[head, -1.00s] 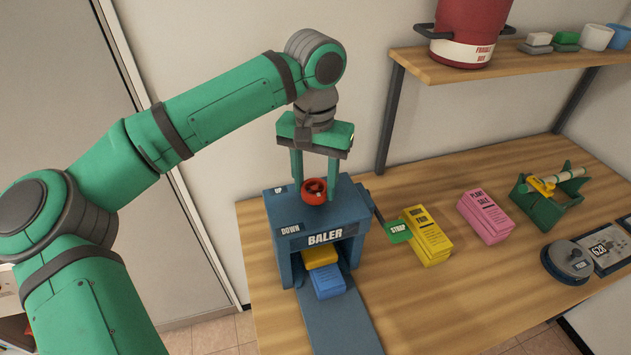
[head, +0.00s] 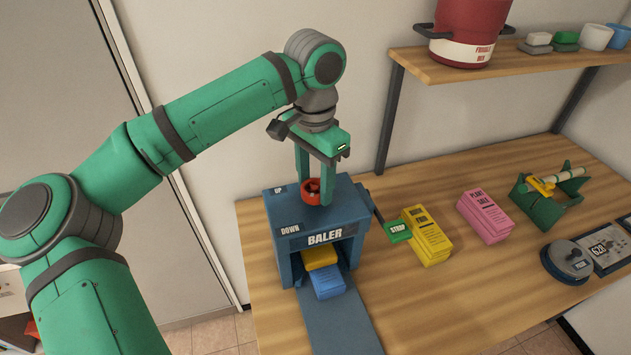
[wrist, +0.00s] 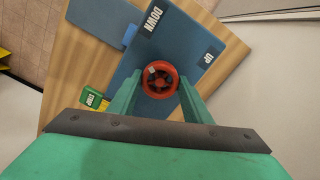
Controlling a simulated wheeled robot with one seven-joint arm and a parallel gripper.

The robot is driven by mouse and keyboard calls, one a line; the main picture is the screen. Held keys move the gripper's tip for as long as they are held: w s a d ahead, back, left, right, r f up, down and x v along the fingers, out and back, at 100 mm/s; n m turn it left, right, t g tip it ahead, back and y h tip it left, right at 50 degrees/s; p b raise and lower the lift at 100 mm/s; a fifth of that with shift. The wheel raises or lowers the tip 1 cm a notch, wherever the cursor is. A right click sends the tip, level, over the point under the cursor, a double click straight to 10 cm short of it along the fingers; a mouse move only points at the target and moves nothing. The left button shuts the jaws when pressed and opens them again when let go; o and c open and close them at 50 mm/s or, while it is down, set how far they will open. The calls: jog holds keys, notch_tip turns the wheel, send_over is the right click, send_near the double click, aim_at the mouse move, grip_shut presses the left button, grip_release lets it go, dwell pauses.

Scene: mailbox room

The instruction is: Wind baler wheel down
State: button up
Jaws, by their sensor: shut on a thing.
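The blue baler (head: 292,219) stands at the left end of the wooden table, with UP and DOWN labels on its top. Its small red wheel (head: 312,187) sits on top and also shows in the wrist view (wrist: 160,67). My gripper (head: 314,194) comes down from above, with its two green fingers shut on the wheel from opposite sides. The green STRAP tag (head: 398,231) is on a lever at the baler's right side.
Yellow (head: 428,236) and pink (head: 485,217) paper stacks lie to the right. A green stand (head: 546,205) and a grey dial device (head: 568,262) are farther right. A shelf (head: 450,66) with a red pot (head: 470,33) hangs above the table.

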aim_at(315, 186)
jog(key=shift+r, duration=0.1)
jog(key=o, duration=1.1)
jog(key=shift+c, duration=0.2)
notch_tip(315, 186, up, 11)
